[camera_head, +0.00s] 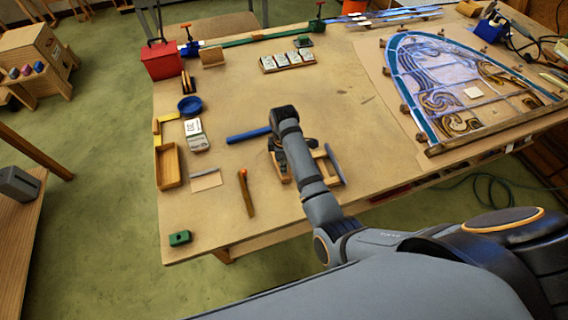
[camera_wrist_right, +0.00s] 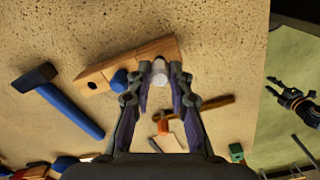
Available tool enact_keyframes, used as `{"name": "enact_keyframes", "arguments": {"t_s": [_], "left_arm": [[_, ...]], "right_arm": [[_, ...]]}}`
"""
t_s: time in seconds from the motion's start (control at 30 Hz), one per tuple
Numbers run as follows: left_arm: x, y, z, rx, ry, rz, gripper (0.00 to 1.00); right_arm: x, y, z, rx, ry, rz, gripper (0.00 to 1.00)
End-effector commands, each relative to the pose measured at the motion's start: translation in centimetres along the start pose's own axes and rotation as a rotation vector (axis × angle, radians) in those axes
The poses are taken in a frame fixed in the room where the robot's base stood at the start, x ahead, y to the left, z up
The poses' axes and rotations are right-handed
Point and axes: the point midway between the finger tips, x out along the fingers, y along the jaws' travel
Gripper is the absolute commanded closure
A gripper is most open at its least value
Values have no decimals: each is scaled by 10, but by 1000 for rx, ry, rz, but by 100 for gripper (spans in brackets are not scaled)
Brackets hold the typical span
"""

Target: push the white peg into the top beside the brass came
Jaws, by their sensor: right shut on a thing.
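The white peg (camera_wrist_right: 160,72) shows in the wrist view between the fingertips of my right gripper (camera_wrist_right: 160,78), which is shut on it. A wooden block (camera_wrist_right: 143,57) with a round hole lies just behind the peg in that view. A blue piece (camera_wrist_right: 119,78) is at its edge. I cannot tell whether the peg touches the block. In the head view my right gripper (camera_head: 282,152) is over the wooden parts (camera_head: 320,168), and my arm hides the peg. I cannot make out the brass came. My left gripper (camera_wrist_right: 292,98) seems to show in the wrist view, off the table edge.
A blue-handled hammer (camera_wrist_right: 60,101) lies beside the block. A red-tipped wooden stick (camera_head: 246,194), a green block (camera_head: 180,238), a wooden tray (camera_head: 168,166) and a blue bowl (camera_head: 190,105) lie to the left. The leaded panel (camera_head: 470,92) is at the right. The table's middle is clear.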

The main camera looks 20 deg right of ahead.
Motion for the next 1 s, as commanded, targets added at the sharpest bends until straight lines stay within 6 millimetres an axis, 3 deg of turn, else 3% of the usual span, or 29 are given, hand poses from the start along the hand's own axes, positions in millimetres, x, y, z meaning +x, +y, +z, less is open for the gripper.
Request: {"name": "enact_keyframes", "arguments": {"t_s": [0.5,1.0], "left_arm": [[-3,0,-1,0,1,0,60],[-14,-1,-2,0,1,0,60]], "right_arm": [[-2,0,0,0,0,0,100],[-23,0,0,0,0,1,100]]}}
